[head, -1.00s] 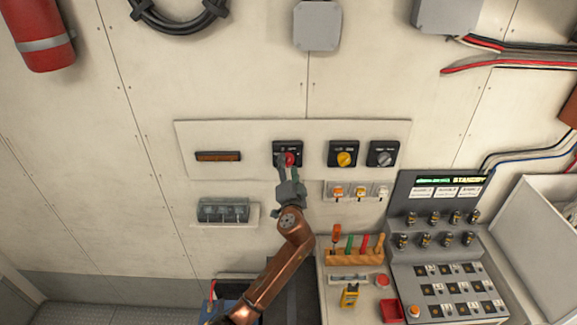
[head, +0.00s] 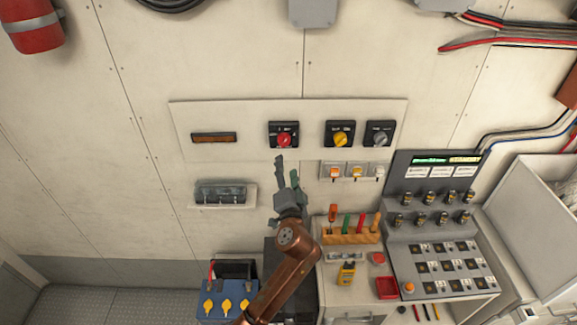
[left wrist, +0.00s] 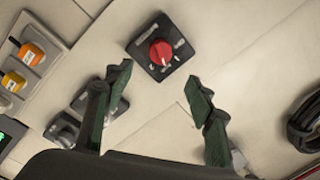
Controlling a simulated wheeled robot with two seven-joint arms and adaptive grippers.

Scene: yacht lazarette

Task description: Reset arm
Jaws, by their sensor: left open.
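My left gripper (head: 287,172) is open and empty in front of the wall, just below the switch with the red knob (head: 284,140). The red knob is apart from the fingers. In the left wrist view the red knob (left wrist: 161,53) sits on its dark square plate, beyond and between the two spread green-grey fingers (left wrist: 160,103). My copper-coloured left arm reaches up from the bottom of the head view. My right gripper does not show.
A yellow knob (head: 341,139) and a grey knob (head: 380,138) are on the same wall panel. Below right are a tool rack (head: 350,236), a console (head: 445,265) and a red tray (head: 387,288). A blue battery (head: 228,303) stands low, left of my arm.

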